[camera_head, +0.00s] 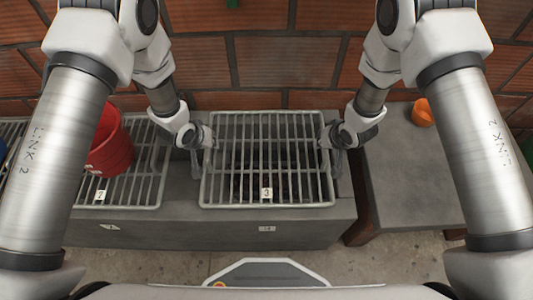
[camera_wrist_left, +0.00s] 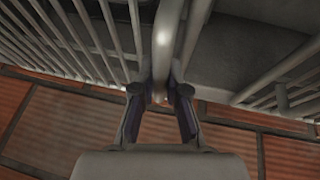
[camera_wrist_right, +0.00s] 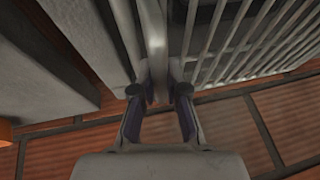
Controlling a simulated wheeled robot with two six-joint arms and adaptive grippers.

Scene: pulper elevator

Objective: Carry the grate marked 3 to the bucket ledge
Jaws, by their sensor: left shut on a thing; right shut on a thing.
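The grate marked 3 (camera_head: 290,205) is a grey barred rectangle in the middle of the head view, over a dark opening in the concrete block. Its white tag (camera_head: 266,194) is at the near edge. My left gripper (camera_head: 207,142) is shut on its left side bar; the left wrist view shows that bar (camera_wrist_left: 166,45) between the fingers. My right gripper (camera_head: 328,141) is shut on its right side bar, which also shows in the right wrist view (camera_wrist_right: 155,40). The grate looks level; I cannot tell if it is clear of the block.
At the left, a red bucket (camera_head: 112,150) stands on the grate marked 2 (camera_head: 125,207). At the right, a grey ledge (camera_head: 415,180) is mostly bare, with an orange cup-like bucket (camera_head: 422,112) at its far side. A brick wall (camera_head: 280,62) closes the back.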

